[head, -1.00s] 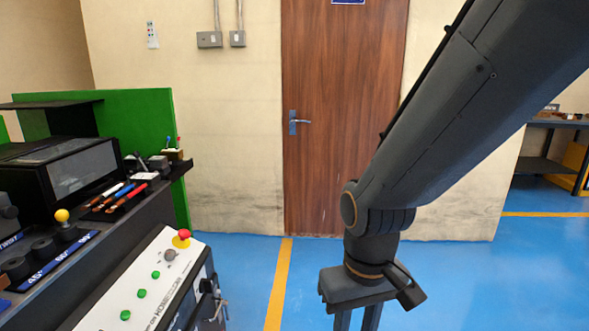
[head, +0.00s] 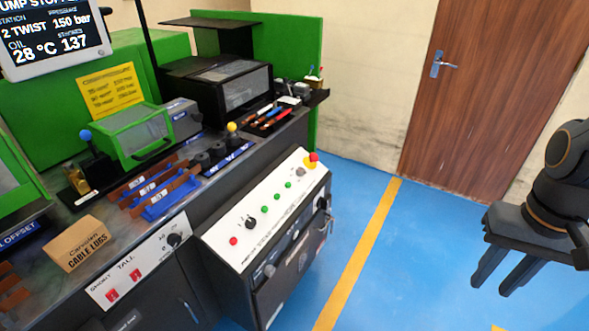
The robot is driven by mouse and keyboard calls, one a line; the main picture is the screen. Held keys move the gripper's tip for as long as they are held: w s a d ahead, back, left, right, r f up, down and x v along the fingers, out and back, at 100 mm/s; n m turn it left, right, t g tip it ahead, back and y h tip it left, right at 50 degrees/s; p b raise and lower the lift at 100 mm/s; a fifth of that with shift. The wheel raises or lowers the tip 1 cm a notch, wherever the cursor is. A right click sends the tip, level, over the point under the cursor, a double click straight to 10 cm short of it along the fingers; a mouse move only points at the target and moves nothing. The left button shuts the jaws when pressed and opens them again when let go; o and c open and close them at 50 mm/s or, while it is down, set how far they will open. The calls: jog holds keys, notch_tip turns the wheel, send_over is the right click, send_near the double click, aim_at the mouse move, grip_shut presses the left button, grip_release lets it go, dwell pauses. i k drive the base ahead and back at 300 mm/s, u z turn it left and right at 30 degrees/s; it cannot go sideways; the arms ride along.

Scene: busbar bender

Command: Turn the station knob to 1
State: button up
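The sloping white control panel (head: 270,205) stands at the lower middle. A black knob (head: 251,223) sits on its face between a red button (head: 233,240) and several green buttons. Its pointer and labels are too small to read, so I cannot tell for certain that it is the station knob. The screen (head: 55,35) at the upper left reads station 2 TWIST, 150 bar, oil 28 °C, 137. My gripper (head: 492,287) hangs over the blue floor at the right, well apart from the panel. Its two fingers point down with a gap between them, empty.
A red emergency button (head: 312,158) on a yellow base and a grey knob (head: 300,172) sit at the panel's far end. The floor (head: 390,270) between panel and gripper is clear.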

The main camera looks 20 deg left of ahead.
aim_at(250, 223)
jog(key=u, duration=1.3)
